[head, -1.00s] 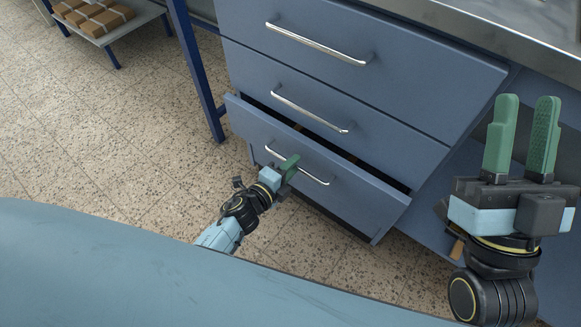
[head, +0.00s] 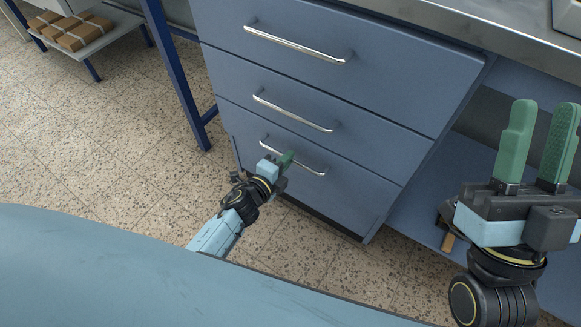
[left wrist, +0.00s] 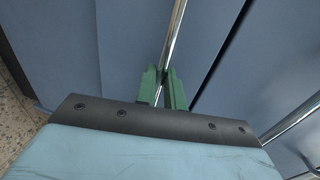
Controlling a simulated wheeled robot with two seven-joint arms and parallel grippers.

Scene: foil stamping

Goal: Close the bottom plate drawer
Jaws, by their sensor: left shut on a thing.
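The bottom plate drawer (head: 322,188) is the lowest of three blue drawers in the cabinet. Its front looks flush with the drawers above, and no gap shows over it in the head view. My left gripper (head: 287,159) is at the left part of its chrome handle (head: 312,168). In the left wrist view the green fingers (left wrist: 164,88) are shut on the chrome bar (left wrist: 174,40), one on each side. My right gripper (head: 538,145) is raised at the right, its two green fingers apart and nothing between them.
The middle drawer (head: 290,125) and top drawer (head: 320,65) look shut. A steel worktop (head: 470,22) runs above. A blue table leg (head: 178,75) stands left of the cabinet. Wrapped brown packages (head: 75,32) lie on a low shelf at the back left. The speckled floor is clear at left.

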